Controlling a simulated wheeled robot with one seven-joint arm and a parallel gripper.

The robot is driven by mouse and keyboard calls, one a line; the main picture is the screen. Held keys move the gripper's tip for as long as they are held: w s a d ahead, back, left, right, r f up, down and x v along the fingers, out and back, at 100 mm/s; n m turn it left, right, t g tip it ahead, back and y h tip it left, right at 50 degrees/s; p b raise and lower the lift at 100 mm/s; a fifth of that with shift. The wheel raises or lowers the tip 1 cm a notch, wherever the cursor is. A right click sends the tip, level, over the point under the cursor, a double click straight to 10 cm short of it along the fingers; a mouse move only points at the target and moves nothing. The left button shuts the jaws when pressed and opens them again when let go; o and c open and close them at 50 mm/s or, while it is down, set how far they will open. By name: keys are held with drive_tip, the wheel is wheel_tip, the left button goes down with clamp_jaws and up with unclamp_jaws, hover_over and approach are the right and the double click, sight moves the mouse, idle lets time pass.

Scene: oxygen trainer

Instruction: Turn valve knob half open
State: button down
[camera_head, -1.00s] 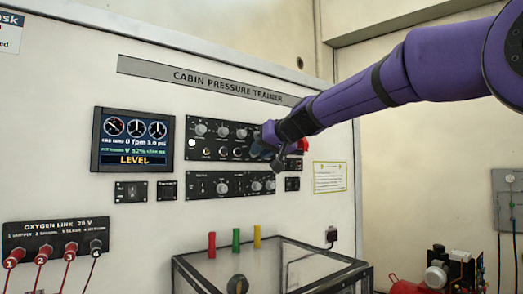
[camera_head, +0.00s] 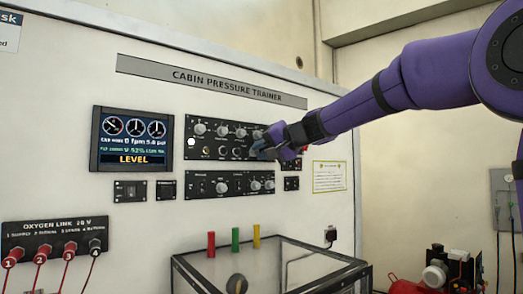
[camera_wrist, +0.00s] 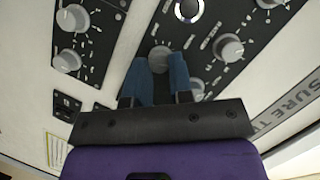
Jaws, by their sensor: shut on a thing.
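The upper control panel (camera_head: 203,153) on the white trainer wall carries several round knobs and lit indicators. My gripper (camera_head: 257,148) reaches it from the right, at the panel's right part, and hides the knob there. In the wrist view, the two blue fingers of my gripper (camera_wrist: 158,69) stand either side of a small grey knob (camera_wrist: 159,55), shut on it. The display screen (camera_head: 132,139) left of the panel reads "LEVEL" and a valve figure that looks like 52%.
A lower knob panel (camera_head: 204,188) sits just below. Red, green and yellow upright handles (camera_head: 235,240) stand beneath, by a clear-topped box with a dark frame (camera_head: 300,252). The oxygen link panel (camera_head: 55,235) with red plugs is at lower left.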

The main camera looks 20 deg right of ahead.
drive_tip(key=m, duration=0.1)
drive_tip(key=m+y, duration=0.1)
drive_tip(key=m, duration=0.1)
drive_tip(key=m+y, duration=0.1)
drive_tip(key=shift+d+f+t, duration=0.15)
drive_tip(key=shift+f+t, duration=0.1)
drive_tip(key=shift+t, duration=0.05)
drive_tip(key=shift+m, duration=0.3)
drive_tip(key=c, duration=1)
unclamp_jaws()
drive_tip(key=shift+d, duration=0.1)
drive_tip(key=v, duration=1)
drive_tip(key=shift+s+d+f, duration=0.15)
drive_tip(key=shift+s+d, duration=0.05)
drive_tip(key=shift+d, duration=0.05)
